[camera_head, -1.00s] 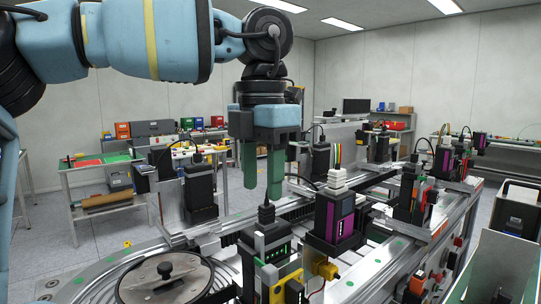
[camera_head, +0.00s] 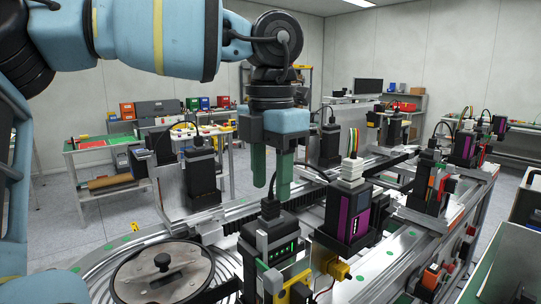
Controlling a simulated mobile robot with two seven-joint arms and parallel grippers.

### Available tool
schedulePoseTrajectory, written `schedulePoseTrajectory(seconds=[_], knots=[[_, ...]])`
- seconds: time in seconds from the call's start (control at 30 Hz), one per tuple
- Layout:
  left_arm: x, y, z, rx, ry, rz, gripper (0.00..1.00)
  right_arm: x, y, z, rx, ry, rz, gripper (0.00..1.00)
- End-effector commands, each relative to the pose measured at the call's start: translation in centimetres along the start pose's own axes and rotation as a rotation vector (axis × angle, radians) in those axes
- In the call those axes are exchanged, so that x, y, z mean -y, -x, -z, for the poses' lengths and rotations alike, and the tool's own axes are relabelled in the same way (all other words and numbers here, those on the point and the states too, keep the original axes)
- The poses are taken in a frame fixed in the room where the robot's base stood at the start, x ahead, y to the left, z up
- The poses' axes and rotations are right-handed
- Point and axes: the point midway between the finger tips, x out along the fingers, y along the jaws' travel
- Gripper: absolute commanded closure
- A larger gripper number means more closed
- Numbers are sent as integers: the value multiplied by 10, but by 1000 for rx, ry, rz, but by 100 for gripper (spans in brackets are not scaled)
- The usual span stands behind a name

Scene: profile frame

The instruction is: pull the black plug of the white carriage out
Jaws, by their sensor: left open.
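My left gripper (camera_head: 271,191) hangs pointing down, its two green fingers apart with nothing between them. Just below the fingertips is a black plug (camera_head: 270,208), upright in the top of a dark unit with green lights (camera_head: 283,245). A cable seems to rise from the plug behind the fingers. The fingertips look close to the plug's top, but I cannot tell the exact gap. The carriage under this unit is mostly hidden, so its white colour is not clear. My right gripper is not in view.
To the right stands a black and purple unit (camera_head: 345,215) with a white plug (camera_head: 352,170). A yellow connector (camera_head: 340,270) is at the front. More units with black plugs line the rails (camera_head: 300,202). A round metal disc (camera_head: 162,272) lies at the front left.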

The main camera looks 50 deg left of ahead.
Motion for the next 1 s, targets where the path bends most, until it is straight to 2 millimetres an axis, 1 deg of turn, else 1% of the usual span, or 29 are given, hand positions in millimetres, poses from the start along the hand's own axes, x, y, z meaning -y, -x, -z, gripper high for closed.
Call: schedulePoseTrajectory(seconds=[0.1, 0.3, 0.43, 0.67, 0.77, 1.0], knots=[[0, -17, 1, -1, 0, 1, 56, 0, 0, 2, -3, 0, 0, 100], [0, -35, 0, 2, 0, 0, 56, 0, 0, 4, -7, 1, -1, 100], [0, -40, 0, 1, 1, 0, 56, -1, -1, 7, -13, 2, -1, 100], [0, -41, 0, 2, 1, 0, 56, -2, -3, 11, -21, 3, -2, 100], [0, -41, 0, 2, 1, 0, 67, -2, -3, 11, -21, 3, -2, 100], [0, -40, 0, 2, 1, 0, 98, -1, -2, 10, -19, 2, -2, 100]])
